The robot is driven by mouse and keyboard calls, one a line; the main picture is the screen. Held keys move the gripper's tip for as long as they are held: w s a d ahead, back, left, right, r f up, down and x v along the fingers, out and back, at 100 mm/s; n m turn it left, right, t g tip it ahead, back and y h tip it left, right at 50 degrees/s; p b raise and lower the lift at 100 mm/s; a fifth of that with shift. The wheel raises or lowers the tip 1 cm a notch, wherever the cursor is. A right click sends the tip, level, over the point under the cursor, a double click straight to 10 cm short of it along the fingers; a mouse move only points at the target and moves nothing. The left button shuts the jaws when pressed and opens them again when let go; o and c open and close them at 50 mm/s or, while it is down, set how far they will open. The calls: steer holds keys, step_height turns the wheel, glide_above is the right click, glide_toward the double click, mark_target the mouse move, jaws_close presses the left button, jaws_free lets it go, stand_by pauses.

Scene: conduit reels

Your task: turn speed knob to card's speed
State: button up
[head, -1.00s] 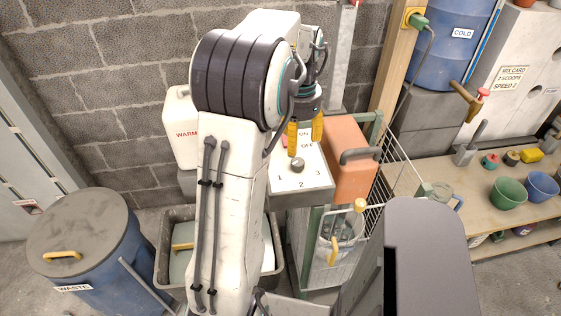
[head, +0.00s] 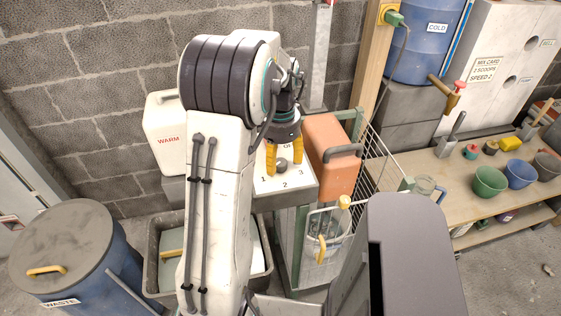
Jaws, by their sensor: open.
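The speed knob (head: 282,164) is a small grey dial on the white panel (head: 296,192) marked 1, 2 and 3. My gripper (head: 284,169) is open, its two yellow fingers pointing down on either side of the knob. I cannot tell whether the fingers touch it. The knob's pointer is too small to read. The mix card (head: 485,69) on the grey block at the upper right reads 2 scoops, speed 2. My fingers and wrist hide most of the ON/OFF lettering at the panel's back.
An orange box with a grey handle (head: 332,155) stands right beside the panel. A white WARM container (head: 165,132) is to its left. A blue WASTE bin (head: 62,250) stands at left, a bench with bowls (head: 490,182) at right.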

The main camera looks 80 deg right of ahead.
steer(key=shift+f, duration=0.8)
jaws_close()
steer(key=shift+n, duration=0.4)
steer(key=n+b, duration=0.1)
steer(key=n, duration=1)
steer(key=shift+a, duration=0.1)
steer(key=shift+f, duration=0.1)
stand_by(0.4)
